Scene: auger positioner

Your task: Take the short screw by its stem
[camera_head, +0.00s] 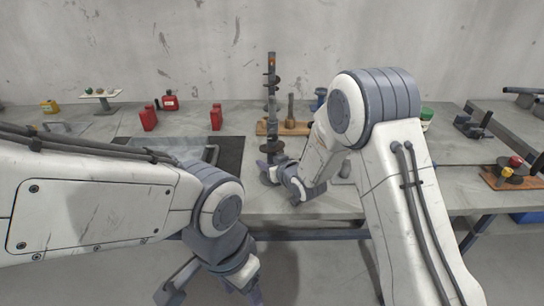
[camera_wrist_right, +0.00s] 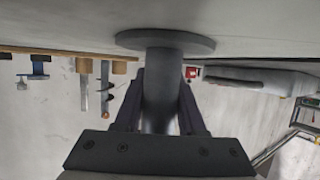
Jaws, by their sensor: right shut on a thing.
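My right gripper (camera_wrist_right: 162,110) is shut on the stem of the short screw (camera_wrist_right: 163,85), a plain grey cylinder between its two dark fingers. The stem ends in a wide grey disc (camera_wrist_right: 130,40) at the table surface. I cannot tell whether the disc touches the table. In the head view, the right gripper (camera_head: 275,172) is low over the table's front part, and a dark round part of the screw (camera_head: 271,147) shows just above it.
A wooden board (camera_head: 298,129) behind the screw bears a tall auger (camera_head: 271,90) and a brown-grey post (camera_head: 290,108). Red canisters (camera_head: 216,117) stand to the left. A board with coloured knobs (camera_head: 508,178) is far right.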

